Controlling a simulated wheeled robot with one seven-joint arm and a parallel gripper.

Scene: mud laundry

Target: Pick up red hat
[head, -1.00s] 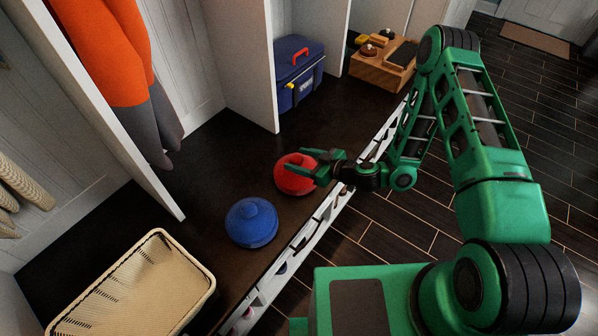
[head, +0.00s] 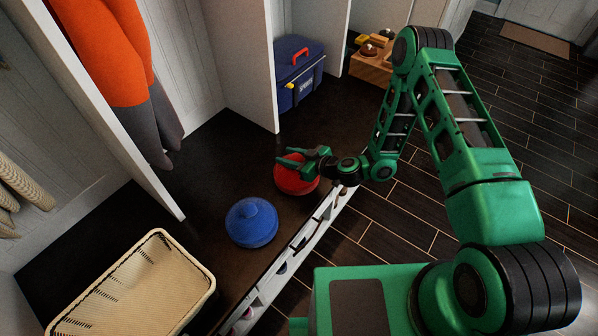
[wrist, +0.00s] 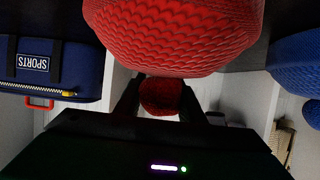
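The red hat (head: 296,182) sits on the dark bench, with my gripper (head: 287,157) over its top in the head view. My gripper's fingers are spread apart and point left there, covering part of the hat. In the wrist view the hat's broad textured red body (wrist: 180,35) fills the top middle. A smaller rounded red part (wrist: 160,95) shows between the two dark fingers of my gripper (wrist: 160,102). Whether the fingers touch it is hard to tell.
A blue hat (head: 251,222) lies just left of the red one. A wicker basket (head: 203,285) stands at the lower left. A blue sports bag (head: 299,88) and white divider panels (head: 248,60) stand behind. A wooden box (head: 370,68) is farther back.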

